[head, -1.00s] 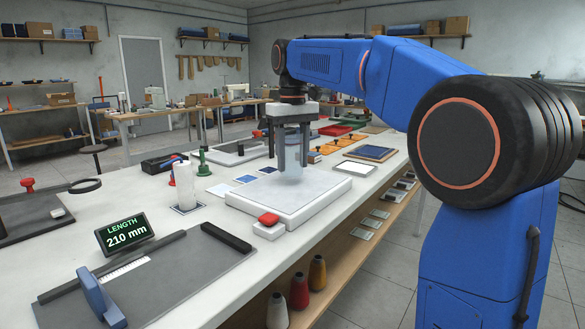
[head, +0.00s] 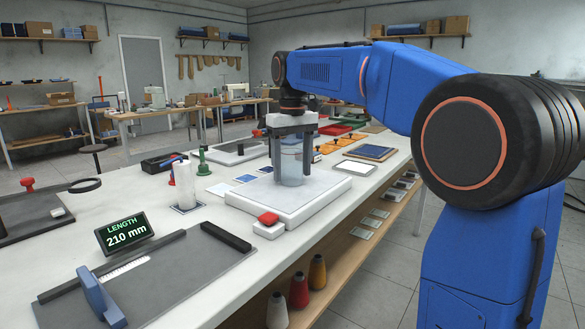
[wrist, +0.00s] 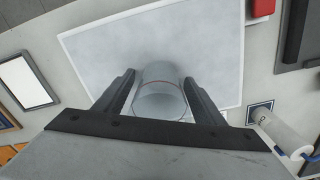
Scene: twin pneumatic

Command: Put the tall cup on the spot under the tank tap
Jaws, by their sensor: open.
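The tall cup, a clear cylinder (head: 291,165), stands upright on a white slab (head: 250,197) in the head view. In the wrist view the cup (wrist: 159,95) shows between the two dark fingers. My gripper (head: 292,150) is open, pointing down, with one finger on each side of the cup. I cannot tell whether either finger touches it. I cannot pick out the tank tap for certain. A blue-edged square mark (wrist: 261,108) lies beside the slab in the wrist view, under a white cylinder.
The white cylinder (head: 185,186) stands left of the slab. A red button box (head: 268,223) sits at the slab's front edge. A length display (head: 125,232) and grey measuring board (head: 170,275) are nearer. Flat cards and a framed white panel (head: 355,168) lie behind.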

